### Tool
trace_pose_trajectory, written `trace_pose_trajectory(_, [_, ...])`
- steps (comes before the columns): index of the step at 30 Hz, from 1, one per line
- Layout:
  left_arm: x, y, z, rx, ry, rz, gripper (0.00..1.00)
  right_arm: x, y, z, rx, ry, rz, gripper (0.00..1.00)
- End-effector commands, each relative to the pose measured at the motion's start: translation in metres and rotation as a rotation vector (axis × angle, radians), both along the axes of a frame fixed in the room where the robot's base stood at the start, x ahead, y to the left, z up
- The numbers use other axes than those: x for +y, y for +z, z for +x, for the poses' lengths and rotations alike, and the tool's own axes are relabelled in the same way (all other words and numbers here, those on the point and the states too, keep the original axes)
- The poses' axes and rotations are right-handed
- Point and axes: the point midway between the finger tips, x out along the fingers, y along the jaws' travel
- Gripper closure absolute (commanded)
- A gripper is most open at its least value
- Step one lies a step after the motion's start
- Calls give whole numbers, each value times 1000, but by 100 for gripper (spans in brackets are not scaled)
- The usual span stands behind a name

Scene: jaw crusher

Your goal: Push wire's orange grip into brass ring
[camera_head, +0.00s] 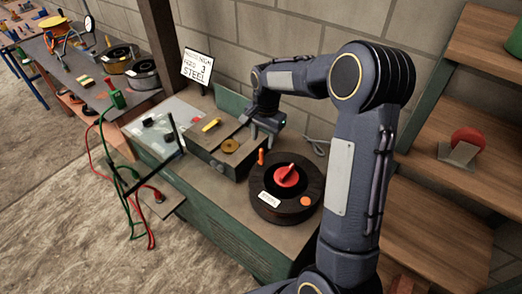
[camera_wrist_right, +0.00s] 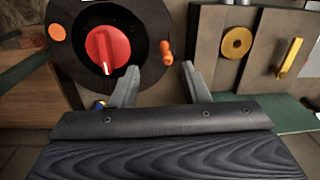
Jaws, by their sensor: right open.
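The orange grip (camera_head: 261,157) stands up by the far left edge of a round black drum. In the right wrist view the orange grip (camera_wrist_right: 165,52) shows just beyond and between my fingertips; contact cannot be told. The wire itself is not clear. The brass ring (camera_head: 230,146) lies on the dark box left of the grip; it also shows in the right wrist view (camera_wrist_right: 237,42), right of my fingers. My right gripper (camera_wrist_right: 162,72) is open and empty. In the head view my right gripper (camera_head: 266,126) is above the bench behind the grip. My left gripper is not in view.
The black drum (camera_head: 268,205) has a red knob (camera_head: 287,176) on top. The dark box carries a yellow handle (camera_head: 211,125). A sign (camera_head: 195,67) stands behind. Red and green cables (camera_head: 150,226) hang at the bench's left. Wooden shelves (camera_head: 440,230) stand at the right.

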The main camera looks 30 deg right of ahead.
Motion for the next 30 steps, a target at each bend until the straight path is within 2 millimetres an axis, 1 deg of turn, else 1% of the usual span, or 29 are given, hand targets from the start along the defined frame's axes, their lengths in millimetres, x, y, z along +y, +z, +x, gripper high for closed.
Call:
trace_pose_trajectory(1, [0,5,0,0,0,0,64,-2,-8,9,21,-28,-13,58])
trace_pose_trajectory(3, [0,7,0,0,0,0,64,-4,-16,16,35,-60,-26,58])
trace_pose_trajectory(6, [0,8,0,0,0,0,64,-5,-22,20,45,-82,-36,58])
trace_pose_trajectory(19, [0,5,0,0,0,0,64,-5,-26,21,46,-85,-36,58])
trace_pose_trajectory(23, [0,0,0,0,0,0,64,-5,-33,21,47,-85,-37,58])
trace_pose_trajectory(26, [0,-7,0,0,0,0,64,-5,-43,20,47,-85,-36,58])
trace_pose_trajectory(30, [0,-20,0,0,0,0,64,-5,-62,20,47,-85,-36,58])
